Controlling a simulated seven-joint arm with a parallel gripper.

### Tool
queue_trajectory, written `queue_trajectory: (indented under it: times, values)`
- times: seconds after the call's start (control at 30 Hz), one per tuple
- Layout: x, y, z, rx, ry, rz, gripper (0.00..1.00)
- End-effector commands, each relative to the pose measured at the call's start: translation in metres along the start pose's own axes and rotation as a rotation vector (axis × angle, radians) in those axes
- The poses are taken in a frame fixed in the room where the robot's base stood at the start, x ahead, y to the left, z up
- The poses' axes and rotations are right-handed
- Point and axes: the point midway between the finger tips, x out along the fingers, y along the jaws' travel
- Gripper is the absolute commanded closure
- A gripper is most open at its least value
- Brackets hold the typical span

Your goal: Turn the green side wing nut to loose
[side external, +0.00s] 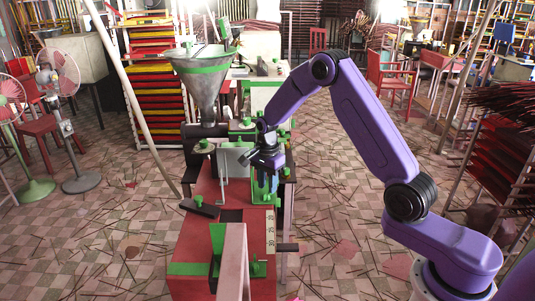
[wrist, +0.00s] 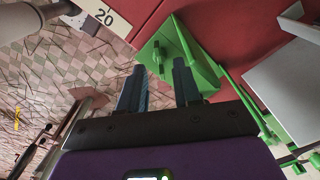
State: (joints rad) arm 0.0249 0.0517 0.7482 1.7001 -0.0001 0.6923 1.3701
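A green bracket (wrist: 188,52) is fixed to the red bench, and a small upright green piece that looks like the wing nut (wrist: 158,57) stands on it in the wrist view. My gripper (wrist: 157,66) is open, with its two dark blue fingers apart and nothing seen between them. The wing nut lies just beyond the fingertips, roughly in line with the gap; I cannot tell whether they touch. In the side external view my gripper (side external: 267,181) points down at the green bracket (side external: 264,198), and its fingers hide the nut there.
The red bench (side external: 203,245) carries a number scale (side external: 270,232) beside the bracket. Other green knobs (side external: 257,267) sit on the machine. A metal funnel (side external: 202,85) stands behind left. A grey plate (wrist: 285,80) is to the right in the wrist view. Sticks litter the floor.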

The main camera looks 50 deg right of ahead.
Motion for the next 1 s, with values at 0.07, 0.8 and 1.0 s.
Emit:
queue_trajectory:
  times: [0.07,0.8,1.0]
  values:
    - [-0.018,-0.001,0.0,0.0,0.001,-0.005,0.67]
    - [-0.145,0.0,0.0,0.0,0.0,-0.001,0.67]
    - [-0.149,0.0,0.0,0.0,0.0,0.0,0.67]
